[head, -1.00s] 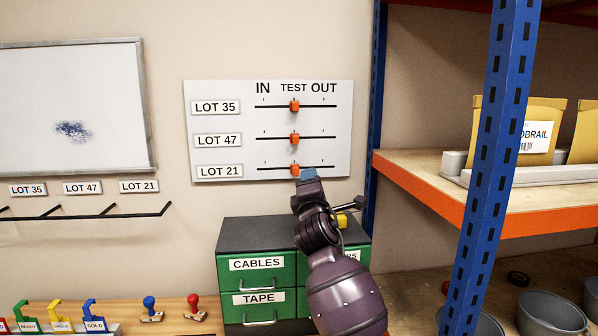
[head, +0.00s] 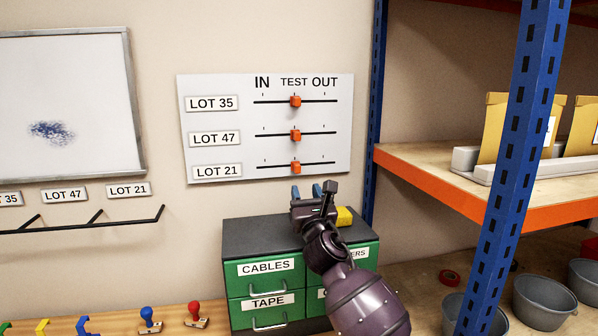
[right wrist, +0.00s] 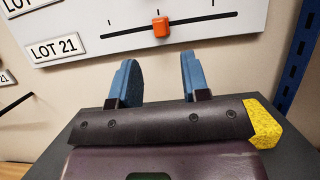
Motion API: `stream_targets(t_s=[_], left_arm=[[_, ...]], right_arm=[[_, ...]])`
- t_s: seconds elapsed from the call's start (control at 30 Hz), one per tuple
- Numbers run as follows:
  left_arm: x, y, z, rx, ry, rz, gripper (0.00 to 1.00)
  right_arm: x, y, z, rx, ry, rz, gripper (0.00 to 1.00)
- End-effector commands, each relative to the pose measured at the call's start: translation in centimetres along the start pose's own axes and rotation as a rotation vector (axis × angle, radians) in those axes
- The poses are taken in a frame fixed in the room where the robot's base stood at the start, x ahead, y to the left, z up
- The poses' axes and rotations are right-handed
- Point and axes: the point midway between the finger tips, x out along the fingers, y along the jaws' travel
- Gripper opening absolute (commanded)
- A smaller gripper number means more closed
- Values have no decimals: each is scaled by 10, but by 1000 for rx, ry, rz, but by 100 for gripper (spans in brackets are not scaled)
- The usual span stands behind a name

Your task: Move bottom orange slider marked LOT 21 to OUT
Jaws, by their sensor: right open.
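The white slider board (head: 215,155) hangs on the wall with three rows marked LOT 35, LOT 47 and LOT 21 under IN, TEST and OUT. The bottom orange slider (head: 296,167) of the LOT 21 row stands at the TEST mark, and it also shows in the right wrist view (right wrist: 161,27). My right gripper (head: 306,192) is just below that slider, apart from it. In the right wrist view its two blue fingers (right wrist: 156,80) are spread with nothing between them. My left gripper is not in view.
A blue shelf post (head: 372,110) rises right of the board. A whiteboard (head: 75,100) and a hook rail (head: 90,225) are at left.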

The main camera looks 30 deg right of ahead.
Motion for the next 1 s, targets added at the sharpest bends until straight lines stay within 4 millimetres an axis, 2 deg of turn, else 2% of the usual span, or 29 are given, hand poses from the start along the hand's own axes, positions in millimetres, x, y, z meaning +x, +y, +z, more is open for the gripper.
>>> stream_targets(t_s=[0.2,0.4,0.6,0.9,0.93,1.0], left_arm=[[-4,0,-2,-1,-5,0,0],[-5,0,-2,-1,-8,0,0],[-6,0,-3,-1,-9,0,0],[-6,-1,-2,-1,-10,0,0],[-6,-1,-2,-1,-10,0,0],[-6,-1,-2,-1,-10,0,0]], right_arm=[[40,0,2,3,-1,-2,43],[66,0,1,3,-1,-2,43],[78,0,0,3,0,-2,43],[80,0,0,2,0,-1,43],[80,0,0,2,0,-1,41],[80,0,0,2,0,-1,30]])
